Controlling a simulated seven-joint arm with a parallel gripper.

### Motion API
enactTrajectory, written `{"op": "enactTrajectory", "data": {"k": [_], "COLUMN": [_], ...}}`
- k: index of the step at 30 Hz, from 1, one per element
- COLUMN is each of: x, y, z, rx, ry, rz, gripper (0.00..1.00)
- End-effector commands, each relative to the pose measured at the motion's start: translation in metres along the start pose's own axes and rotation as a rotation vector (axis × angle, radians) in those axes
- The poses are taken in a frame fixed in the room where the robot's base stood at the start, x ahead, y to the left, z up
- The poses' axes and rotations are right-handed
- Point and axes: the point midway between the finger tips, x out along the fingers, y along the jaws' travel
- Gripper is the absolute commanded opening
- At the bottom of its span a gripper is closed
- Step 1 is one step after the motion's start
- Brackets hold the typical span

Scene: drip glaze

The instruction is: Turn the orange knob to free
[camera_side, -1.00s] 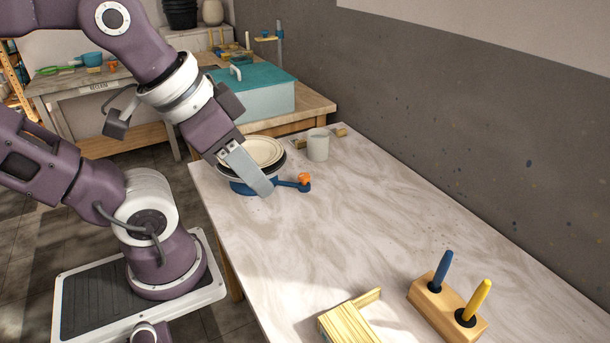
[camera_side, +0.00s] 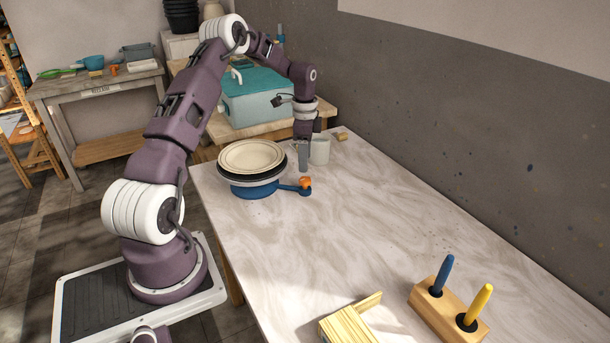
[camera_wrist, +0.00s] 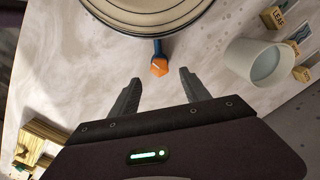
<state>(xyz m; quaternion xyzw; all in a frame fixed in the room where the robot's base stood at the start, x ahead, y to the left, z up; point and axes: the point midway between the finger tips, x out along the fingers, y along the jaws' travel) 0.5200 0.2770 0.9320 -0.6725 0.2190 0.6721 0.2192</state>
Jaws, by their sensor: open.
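The orange knob (camera_side: 305,182) sits at the end of a blue arm (camera_side: 286,188) that sticks out from the blue base of a banding wheel (camera_side: 252,191). A cream plate (camera_side: 250,156) lies on the dark wheel head. In the wrist view the orange knob (camera_wrist: 159,67) is ahead of my gripper, below the plate rim (camera_wrist: 150,29). My gripper (camera_side: 304,168) points down just behind the knob in the side view. In the wrist view its two fingers (camera_wrist: 157,84) are apart with nothing between them, and the knob lies just beyond their tips.
A white cup (camera_side: 319,150) stands close to my gripper, with small wooden blocks (camera_wrist: 274,18) near it. The middle of the table is clear.

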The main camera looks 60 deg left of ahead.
Motion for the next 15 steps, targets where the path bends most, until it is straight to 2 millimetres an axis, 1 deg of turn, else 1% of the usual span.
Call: {"op": "enactTrajectory", "data": {"k": [3, 6, 9, 12, 15], "x": [0.024, 0.043, 0.057, 0.063, 0.064], "y": [0.002, 0.002, 0.002, 0.001, 0.001], "z": [0.000, 0.000, -0.001, -0.001, -0.001], "rx": [-0.001, 0.000, -0.001, -0.001, -0.002], "ry": [0.000, -0.001, -0.001, 0.000, 0.000], "rz": [0.005, 0.004, 0.003, 0.001, 0.000], "gripper": [0.55, 0.55, 0.55, 0.55, 0.55]}}
